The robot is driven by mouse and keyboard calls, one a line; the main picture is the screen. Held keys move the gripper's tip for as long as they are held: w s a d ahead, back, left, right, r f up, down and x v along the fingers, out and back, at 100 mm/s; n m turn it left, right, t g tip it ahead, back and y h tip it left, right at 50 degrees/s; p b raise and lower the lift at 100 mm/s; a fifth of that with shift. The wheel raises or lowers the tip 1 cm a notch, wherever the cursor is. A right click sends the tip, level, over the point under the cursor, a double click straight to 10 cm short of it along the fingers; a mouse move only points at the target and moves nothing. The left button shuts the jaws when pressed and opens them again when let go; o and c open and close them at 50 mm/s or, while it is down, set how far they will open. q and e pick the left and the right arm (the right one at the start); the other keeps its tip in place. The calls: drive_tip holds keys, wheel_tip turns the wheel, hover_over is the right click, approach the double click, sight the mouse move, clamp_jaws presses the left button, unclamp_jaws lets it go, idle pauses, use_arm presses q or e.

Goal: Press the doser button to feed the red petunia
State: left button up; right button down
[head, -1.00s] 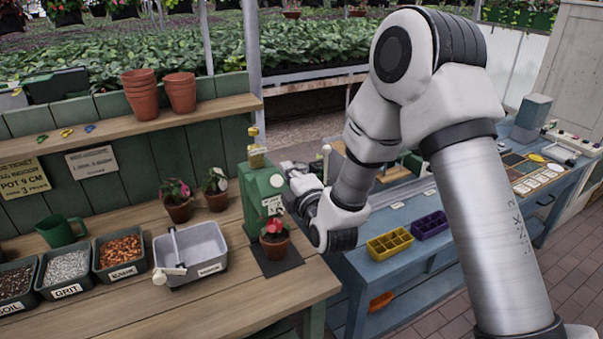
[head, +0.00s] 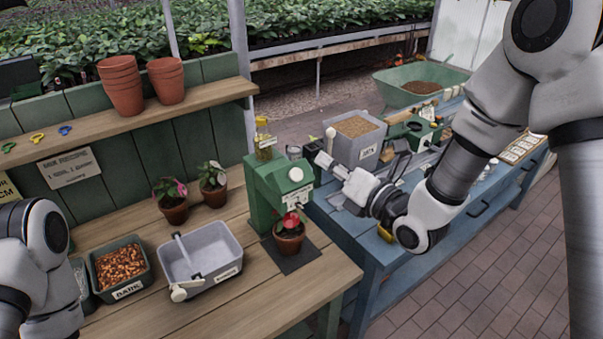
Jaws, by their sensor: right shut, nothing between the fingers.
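The green doser (head: 265,190) stands on the wooden bench with a yellow-topped bottle on top. Its round white button (head: 296,174) faces front and is uncovered. The red petunia (head: 289,236) stands upright in a terracotta pot on a dark mat under the doser's spout. My right gripper (head: 323,161) is shut and empty, just right of the doser's upper part in the picture. Its tip points left towards the doser, with a small gap to the button. My left arm shows at the lower left edge, but its gripper is out of view.
A grey tub (head: 200,258) with a scoop and a bark bin (head: 120,265) stand left of the doser. Two potted plants (head: 171,200) are behind. A blue bench (head: 350,235) with a grey bin (head: 355,140) lies to the right.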

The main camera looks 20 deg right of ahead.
sight(294, 169)
drive_tip(key=w+a+f+b, duration=0.2)
drive_tip(key=w+f+b, duration=0.1)
drive_tip(key=w+f, duration=0.3)
drive_tip(key=shift+w+a+f+b, duration=0.15)
drive_tip(key=shift+a+f+b, duration=0.05)
drive_tip(key=shift+a+b, duration=0.15)
drive_tip(key=shift+d, duration=0.1)
idle(1.1)
drive_tip(key=shift+w+f+b, duration=0.25)
drive_tip(key=shift+b, duration=0.3)
drive_tip(key=shift+w+a+f+b, duration=0.35)
drive_tip(key=shift+f+b, duration=0.1)
drive_tip(key=shift+b, duration=0.25)
idle(0.5)
drive_tip(key=shift+d+r, duration=0.1)
drive_tip(key=shift+s+d+r, duration=0.2)
drive_tip(key=shift+s+r, duration=0.45)
